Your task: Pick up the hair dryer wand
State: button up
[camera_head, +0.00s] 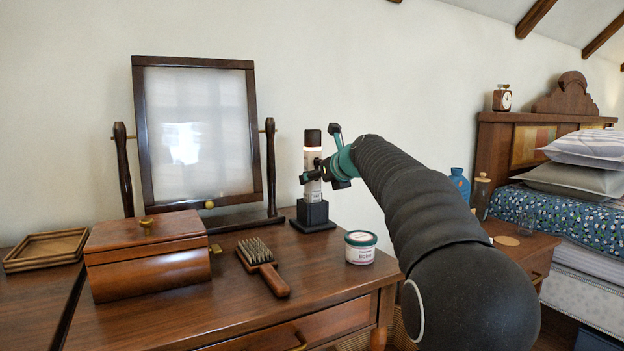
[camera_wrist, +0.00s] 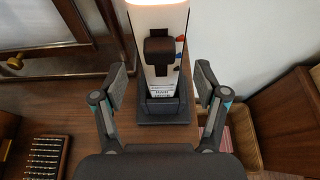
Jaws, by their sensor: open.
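The hair dryer wand (camera_head: 313,158) stands upright in a dark square base (camera_head: 313,214) at the back of the wooden dresser. It has a dark top, a pale lit band and a grey-white body with print. In the wrist view the wand (camera_wrist: 158,75) rises between my two fingers, with its dark base (camera_wrist: 163,108) below. My gripper (camera_head: 312,172) is open, with its fingers reaching toward the wand's body; in the wrist view the gripper (camera_wrist: 160,88) has a finger on either side, with gaps to the wand. My arm covers the right part of the dresser.
A wooden tray (camera_head: 46,249) lies at left. A nightstand and bed (camera_head: 570,205) are at right.

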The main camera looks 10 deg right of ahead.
jog(key=x, duration=0.6)
jog(key=shift+w+f, duration=0.15)
jog(key=shift+f, duration=0.1)
grip_shut()
